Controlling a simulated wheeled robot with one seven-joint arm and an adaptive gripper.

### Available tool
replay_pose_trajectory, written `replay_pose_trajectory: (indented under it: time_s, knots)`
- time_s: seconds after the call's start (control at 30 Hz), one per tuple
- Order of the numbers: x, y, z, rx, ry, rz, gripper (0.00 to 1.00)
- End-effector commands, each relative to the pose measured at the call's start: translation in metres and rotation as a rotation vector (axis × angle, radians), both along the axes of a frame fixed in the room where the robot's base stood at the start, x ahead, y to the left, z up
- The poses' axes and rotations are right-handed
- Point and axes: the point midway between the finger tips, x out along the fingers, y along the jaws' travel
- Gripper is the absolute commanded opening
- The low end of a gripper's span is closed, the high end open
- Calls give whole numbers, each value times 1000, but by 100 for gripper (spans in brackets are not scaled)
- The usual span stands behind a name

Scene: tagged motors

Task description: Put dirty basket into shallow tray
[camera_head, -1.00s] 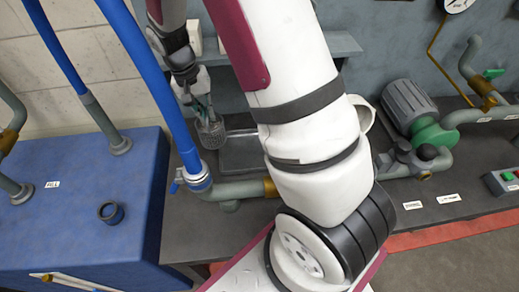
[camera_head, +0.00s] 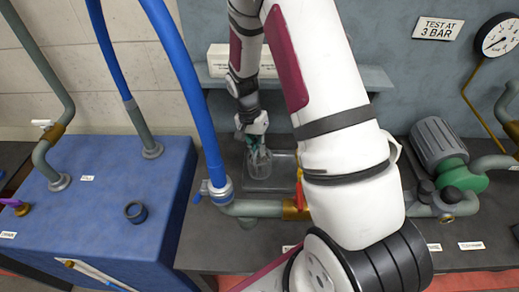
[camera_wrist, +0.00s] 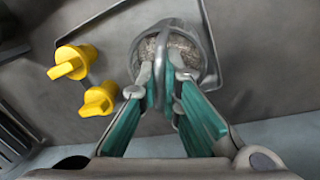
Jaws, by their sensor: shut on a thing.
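My gripper (camera_head: 254,133) points down at the grey bench and is shut on the dirty basket (camera_head: 260,165). In the wrist view, its green-sided fingers (camera_wrist: 162,88) close on the handle of the basket (camera_wrist: 180,48), which is a round wire-like cup with a speckled grey-brown inside. The shallow tray (camera_head: 284,184) is dark grey and lies on the bench below. The basket appears over the left part of the tray. I cannot tell whether it touches the tray floor. In the wrist view, the tray's thin rim (camera_wrist: 103,14) runs around the basket.
Two yellow knobs (camera_wrist: 82,80) show beside the basket in the wrist view. A blue pipe (camera_head: 196,95) rises left of the tray, and a grey pipe (camera_head: 252,208) runs in front. A shelf (camera_head: 372,78) is behind. A green-grey motor (camera_head: 440,145) stands right.

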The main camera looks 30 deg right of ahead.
Motion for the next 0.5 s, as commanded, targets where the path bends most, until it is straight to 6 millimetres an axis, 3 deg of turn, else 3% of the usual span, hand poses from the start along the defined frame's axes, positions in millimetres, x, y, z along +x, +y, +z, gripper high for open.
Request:
replay_pose_trajectory:
  time_s: [0.4, 0.5]
  knots:
    - [1, 0, -7, 0, -1, 0, 0]
    - [0, 0, -7, 0, -1, 0, 24]
